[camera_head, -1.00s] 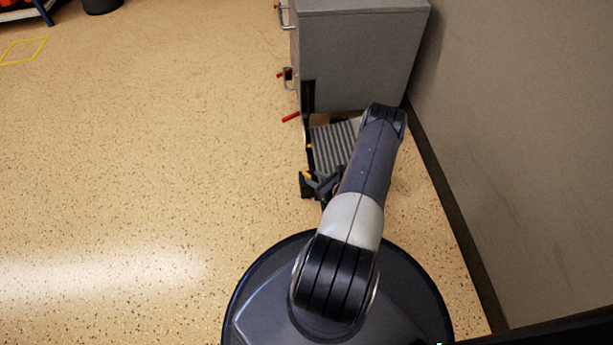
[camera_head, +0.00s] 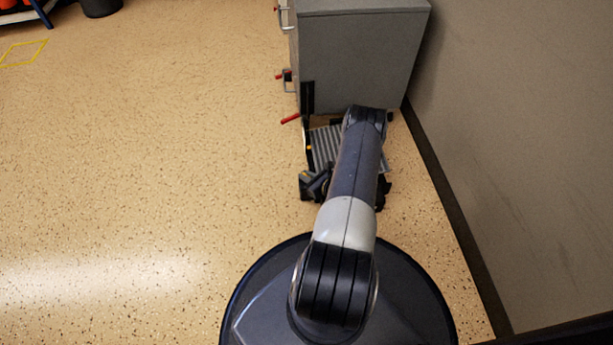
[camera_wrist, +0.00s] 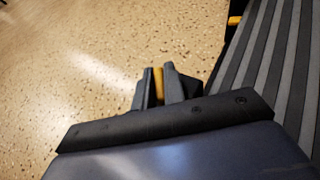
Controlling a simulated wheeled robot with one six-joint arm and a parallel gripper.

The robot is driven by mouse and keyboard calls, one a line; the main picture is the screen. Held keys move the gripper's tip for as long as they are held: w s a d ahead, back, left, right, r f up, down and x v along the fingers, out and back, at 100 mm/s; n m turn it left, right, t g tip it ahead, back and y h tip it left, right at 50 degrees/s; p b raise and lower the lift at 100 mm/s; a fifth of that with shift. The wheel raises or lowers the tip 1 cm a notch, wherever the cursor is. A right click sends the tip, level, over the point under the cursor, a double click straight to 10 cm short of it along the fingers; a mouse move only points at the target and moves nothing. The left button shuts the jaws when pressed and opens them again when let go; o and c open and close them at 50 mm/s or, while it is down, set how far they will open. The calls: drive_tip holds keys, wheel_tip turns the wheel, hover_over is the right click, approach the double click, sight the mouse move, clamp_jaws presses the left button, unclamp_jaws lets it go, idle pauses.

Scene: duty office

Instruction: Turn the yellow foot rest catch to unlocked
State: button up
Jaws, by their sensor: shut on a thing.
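In the wrist view, my gripper (camera_wrist: 158,84) is shut on a yellow piece, the foot rest catch (camera_wrist: 158,82), which shows as a narrow strip between the two dark fingers. The fingers hide most of the catch, so I cannot tell its turned position. The grey ribbed foot rest (camera_wrist: 255,70) lies to the right of the fingers. In the head view, the foot rest (camera_head: 325,145) is partly covered by my arm, and my gripper (camera_head: 310,184) is low at its near left corner. The catch cannot be made out there.
A grey cabinet (camera_head: 358,60) with red-marked handles stands behind the foot rest. A wall (camera_head: 520,120) runs along the right. A second small yellow part (camera_wrist: 234,21) sits on the foot rest's edge. The floor (camera_head: 140,180) to the left is clear.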

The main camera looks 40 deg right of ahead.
clamp_jaws()
drive_tip(key=shift+f+n+y+b, duration=0.1)
drive_tip(key=shift+n+y+b, duration=0.3)
drive_tip(key=shift+y, duration=0.1)
drive_tip(key=shift+d+n+g+y+b, duration=0.1)
drive_tip(key=shift+n+g+y+b, duration=0.4)
drive_tip(key=shift+n+y, duration=0.5)
drive_tip(key=n+g+y, duration=0.2)
drive_tip(key=n+y, duration=0.2)
drive_tip(key=shift+n+g+y, duration=1.4)
drive_tip(key=shift+n+g, duration=0.2)
drive_tip(key=shift+n, duration=0.1)
drive_tip(key=shift+y, duration=0.3)
drive_tip(key=o, duration=0.6)
unclamp_jaws()
